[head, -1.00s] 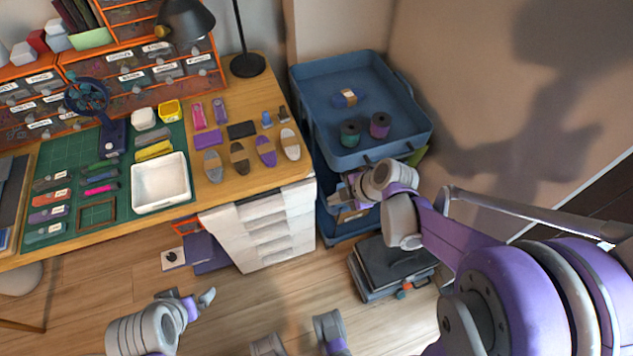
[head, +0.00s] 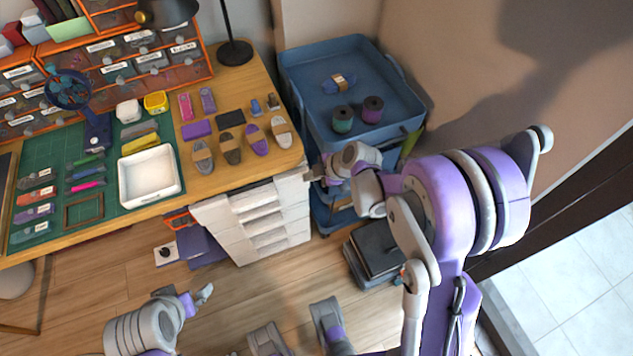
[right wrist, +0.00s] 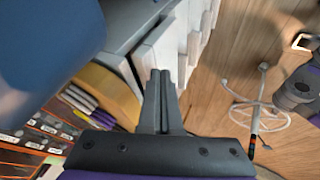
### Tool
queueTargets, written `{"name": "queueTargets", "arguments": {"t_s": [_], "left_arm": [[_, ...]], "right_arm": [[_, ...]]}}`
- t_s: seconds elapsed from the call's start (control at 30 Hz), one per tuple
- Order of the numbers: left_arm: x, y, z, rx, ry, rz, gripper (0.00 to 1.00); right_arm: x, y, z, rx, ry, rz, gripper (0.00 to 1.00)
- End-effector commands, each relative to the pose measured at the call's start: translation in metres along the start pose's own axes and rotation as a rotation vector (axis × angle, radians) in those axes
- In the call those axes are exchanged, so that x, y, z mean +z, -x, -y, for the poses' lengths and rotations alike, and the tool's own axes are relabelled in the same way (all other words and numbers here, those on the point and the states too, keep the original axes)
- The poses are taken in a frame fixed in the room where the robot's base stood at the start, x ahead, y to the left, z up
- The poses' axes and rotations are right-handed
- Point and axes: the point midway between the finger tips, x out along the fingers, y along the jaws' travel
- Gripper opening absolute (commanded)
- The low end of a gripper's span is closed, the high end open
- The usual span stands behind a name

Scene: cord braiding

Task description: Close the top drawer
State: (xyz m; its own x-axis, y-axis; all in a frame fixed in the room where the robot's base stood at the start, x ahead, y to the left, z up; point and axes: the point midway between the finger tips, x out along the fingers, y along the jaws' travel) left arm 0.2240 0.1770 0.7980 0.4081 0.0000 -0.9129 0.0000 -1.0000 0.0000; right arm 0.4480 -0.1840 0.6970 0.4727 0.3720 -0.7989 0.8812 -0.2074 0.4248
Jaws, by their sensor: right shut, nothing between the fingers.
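The white drawer unit (head: 262,225) stands under the right end of the desk, its stacked fronts facing the room. The top drawer (head: 252,200) lies just below the desk edge; how far out it sits is hard to tell. My right gripper (head: 316,173) is at the unit's right side, near its upper corner, partly hidden by its wrist. In the right wrist view the shut, empty fingers (right wrist: 164,78) point at the white drawer fronts (right wrist: 180,40), with contact unclear. My left gripper (head: 188,298) hangs over the floor at lower left, away from the unit; its jaw state is unclear.
A blue trolley (head: 300,68) with spools stands close on the right of the unit. The wooden desk (head: 222,180) above holds brushes and a white tray (head: 124,190). Dark boxes (head: 375,248) lie on the floor beside my right arm. The floor before the drawers is open.

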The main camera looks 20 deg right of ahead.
Motion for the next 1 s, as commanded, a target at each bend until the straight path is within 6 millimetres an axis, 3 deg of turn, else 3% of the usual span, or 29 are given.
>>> {"name": "queueTargets", "arguments": {"t_s": [0.47, 0.7, 1.0], "left_arm": [[0.0, 0.0, 0.0, 0.0, 0.0, 0.0, 0.99], [0.0, -0.001, 0.0, 0.0, 0.0, 0.0, 0.99], [0.0, -0.001, 0.0, 0.0, 0.0, 0.0, 0.99]], "right_arm": [[0.0, -0.004, -0.007, 0.0, 0.0, 0.0, 0.0], [0.0, -0.016, -0.03, 0.001, 0.0, 0.0, 0.0], [0.0, -0.016, -0.033, 0.006, -0.001, 0.001, 0.0]]}}
